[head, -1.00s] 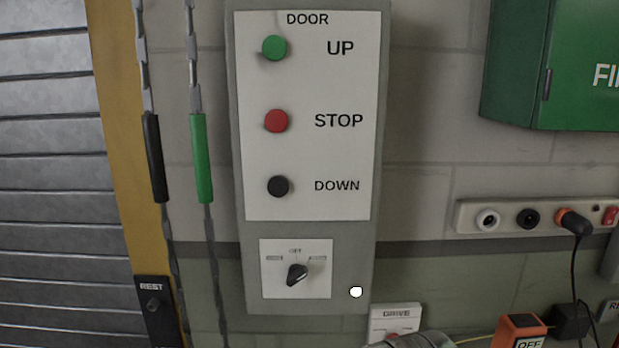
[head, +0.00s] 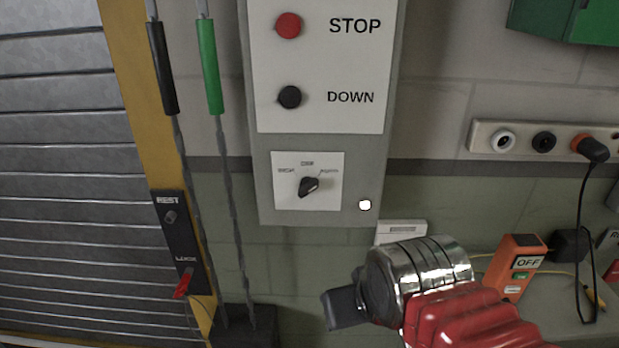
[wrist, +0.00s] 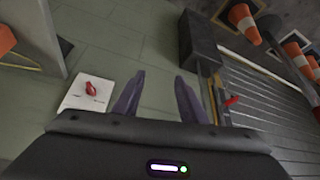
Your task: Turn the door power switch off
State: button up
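A black rotary knob (head: 308,187) sits on a white plate (head: 334,200) low on the grey door panel (head: 265,195). Small labels arc above it; the top middle one seems to read OFF. The knob's pointer leans up and right, toward the right-hand label, which is too small to read. My gripper (head: 340,309) shows as a dark end below the panel, apart from the knob. In the wrist view my gripper (wrist: 159,75) has two spread fingers with nothing between them. The knob is not recognisable in the wrist view.
The panel also has a red STOP button (head: 288,25), a black DOWN button (head: 290,97) and a white round spot (head: 364,205). Chains with green (head: 209,65) and black handles hang left. A LOCK switch (head: 182,284), a socket strip (head: 545,140) and an orange OFF box (head: 514,268) stand nearby.

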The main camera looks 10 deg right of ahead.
aim_at(308, 184)
jog(key=u, duration=0.1)
jog(key=k, duration=0.5)
jog(key=u, duration=1.75)
